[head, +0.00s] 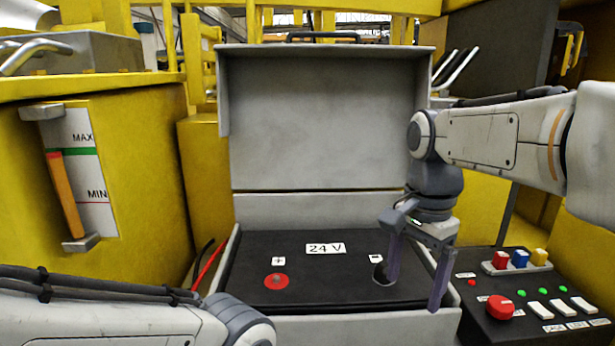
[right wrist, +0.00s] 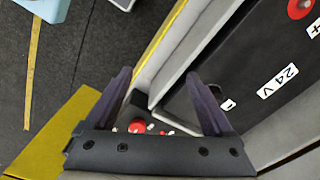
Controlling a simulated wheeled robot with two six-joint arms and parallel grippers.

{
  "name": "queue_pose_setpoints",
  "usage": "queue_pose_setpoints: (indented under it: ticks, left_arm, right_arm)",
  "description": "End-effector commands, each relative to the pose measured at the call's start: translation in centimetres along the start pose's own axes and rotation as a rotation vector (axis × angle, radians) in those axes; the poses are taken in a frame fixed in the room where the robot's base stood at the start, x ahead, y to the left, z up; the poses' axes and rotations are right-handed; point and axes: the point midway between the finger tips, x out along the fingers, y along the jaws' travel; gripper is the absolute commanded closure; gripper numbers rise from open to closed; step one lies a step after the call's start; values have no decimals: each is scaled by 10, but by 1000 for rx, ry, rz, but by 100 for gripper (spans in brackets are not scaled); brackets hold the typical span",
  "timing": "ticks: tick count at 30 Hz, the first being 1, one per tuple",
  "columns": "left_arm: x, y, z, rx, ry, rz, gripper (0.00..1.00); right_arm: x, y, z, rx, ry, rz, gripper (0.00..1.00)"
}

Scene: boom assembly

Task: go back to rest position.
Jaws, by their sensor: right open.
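My right gripper (head: 411,296) is open and empty, pointing down over the right side of the 24 V battery box (head: 330,265). Its left finger is in front of or beside the dark terminal near the minus label (head: 376,258), partly hiding it; whether they touch I cannot tell. In the right wrist view the two fingers (right wrist: 158,73) are spread with nothing between them. My left arm enters at the bottom left of the head view, but its gripper is out of view.
The box's grey lid (head: 320,120) stands open behind. A red plus terminal (head: 276,281) is on the left of the box. A control panel (head: 470,296) with a red knob and coloured switches is at the right. A yellow tank (head: 130,200) with a level gauge stands at the left.

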Motion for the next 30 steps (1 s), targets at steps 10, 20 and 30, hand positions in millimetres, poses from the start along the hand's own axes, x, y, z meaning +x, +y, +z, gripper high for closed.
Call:
queue_pose_setpoints:
  ticks: [10, 20, 30]
  left_arm:
    - [3, 0, 0, 0, 0, 0, 100]
    - [7, 0, 0, 0, 0, 0, 100]
    - [9, -1, 0, 0, 0, 0, 100]
  right_arm:
    - [37, -2, 63, -423, -14, -17, 13]
    - [104, 41, 150, -1151, -27, -58, 13]
    - [148, 89, 189, -1663, -23, -94, 13]
